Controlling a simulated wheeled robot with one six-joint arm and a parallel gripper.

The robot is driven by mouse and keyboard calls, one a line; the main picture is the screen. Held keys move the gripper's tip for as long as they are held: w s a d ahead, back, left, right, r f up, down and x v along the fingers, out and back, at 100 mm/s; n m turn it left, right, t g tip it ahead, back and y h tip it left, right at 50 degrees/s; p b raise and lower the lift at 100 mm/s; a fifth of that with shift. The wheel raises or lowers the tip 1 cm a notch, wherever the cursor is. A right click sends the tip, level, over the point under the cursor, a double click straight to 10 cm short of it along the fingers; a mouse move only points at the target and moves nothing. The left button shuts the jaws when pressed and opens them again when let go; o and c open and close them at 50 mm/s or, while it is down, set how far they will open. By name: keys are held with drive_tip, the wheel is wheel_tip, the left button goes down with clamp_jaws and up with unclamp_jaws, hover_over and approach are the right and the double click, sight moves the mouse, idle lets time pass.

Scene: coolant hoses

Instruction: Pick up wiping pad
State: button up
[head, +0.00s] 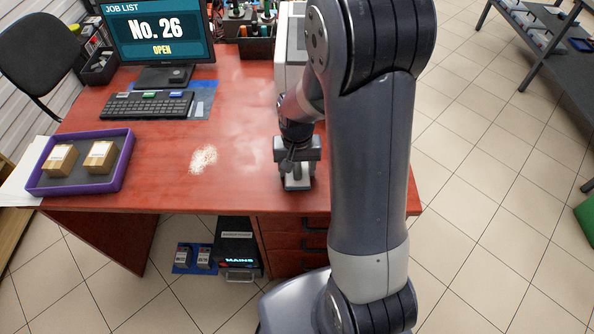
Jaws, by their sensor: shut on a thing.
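My gripper (297,168) points down at the front edge of the red desk (230,120), right of its middle. It is shut on a small grey thing, which appears to be the wiping pad (298,184). The pad's lower part shows below the fingers, at or just above the desk top; I cannot tell whether it touches. My arm hides the desk to the right of it. A patch of pale crumbs (203,159) lies on the desk to the left of my gripper.
A purple tray (126,165) with two boxes stands at the desk's left. A keyboard (147,105) and monitor (160,35) stand behind. A white machine (284,58) stands behind my gripper. The desk between tray and gripper is clear but for the crumbs.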

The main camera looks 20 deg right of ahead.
sight(297, 165)
drive_tip(key=shift+c, duration=0.3)
wheel_tip(297, 165, up, 10)
drive_tip(key=shift+r, duration=0.1)
drive_tip(key=o, duration=0.5)
drive_tip(key=shift+c, duration=0.2)
drive_tip(key=c, duration=0.4)
